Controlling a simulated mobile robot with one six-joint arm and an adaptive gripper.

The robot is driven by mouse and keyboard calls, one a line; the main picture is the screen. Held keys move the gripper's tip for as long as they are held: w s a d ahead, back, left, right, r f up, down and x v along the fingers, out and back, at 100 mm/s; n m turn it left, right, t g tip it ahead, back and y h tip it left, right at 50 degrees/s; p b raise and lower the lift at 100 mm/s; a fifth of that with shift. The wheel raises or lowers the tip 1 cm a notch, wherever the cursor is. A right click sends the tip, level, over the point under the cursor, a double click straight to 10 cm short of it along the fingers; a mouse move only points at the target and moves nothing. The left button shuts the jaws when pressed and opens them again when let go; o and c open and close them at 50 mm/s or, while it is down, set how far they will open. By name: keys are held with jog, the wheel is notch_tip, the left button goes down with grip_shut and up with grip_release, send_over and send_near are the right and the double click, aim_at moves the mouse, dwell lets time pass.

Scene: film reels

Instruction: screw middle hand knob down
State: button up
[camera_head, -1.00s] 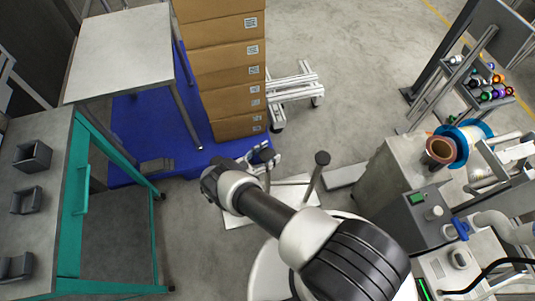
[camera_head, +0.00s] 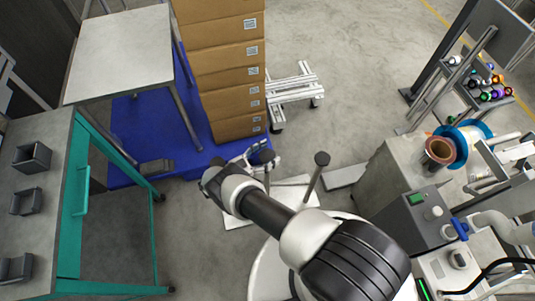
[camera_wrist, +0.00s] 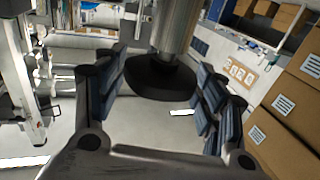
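My gripper (camera_head: 264,158) is at the end of my arm, in open space in front of the blue pallet in the head view. In the wrist view my gripper (camera_wrist: 160,85) is open, with its padded fingers wide apart. A dark round piece (camera_wrist: 158,77) on a metal post (camera_wrist: 177,28) shows between them, with gaps at both sides. I cannot tell its depth or whether it is a hand knob. I cannot tell which is the middle hand knob.
Stacked cartons (camera_head: 228,90) stand on the blue pallet (camera_head: 135,130). A green-framed bench (camera_head: 35,240) is at left. Film reels (camera_head: 460,142) and a grey control box (camera_head: 405,228) with a green button are at right. Floor (camera_head: 345,70) is clear in the upper middle.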

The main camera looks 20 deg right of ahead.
jog(key=shift+o, duration=0.6)
jog(key=shift+f, duration=0.1)
notch_tip(320, 180, up, 10)
dwell(0.4)
jog(key=shift+s, duration=0.1)
jog(key=n+t+y+p, duration=0.3)
jog(key=n+t+y, duration=0.6)
jog(key=t, duration=0.2)
send_near(267, 155)
jog(key=b+x, duration=0.1)
jog(key=x, duration=0.4)
jog(key=b+x, duration=0.2)
jog(key=x, duration=0.2)
jog(key=shift+w+d+f, duration=0.15)
jog(key=shift+w+d, duration=0.05)
jog(key=shift+w, duration=0.15)
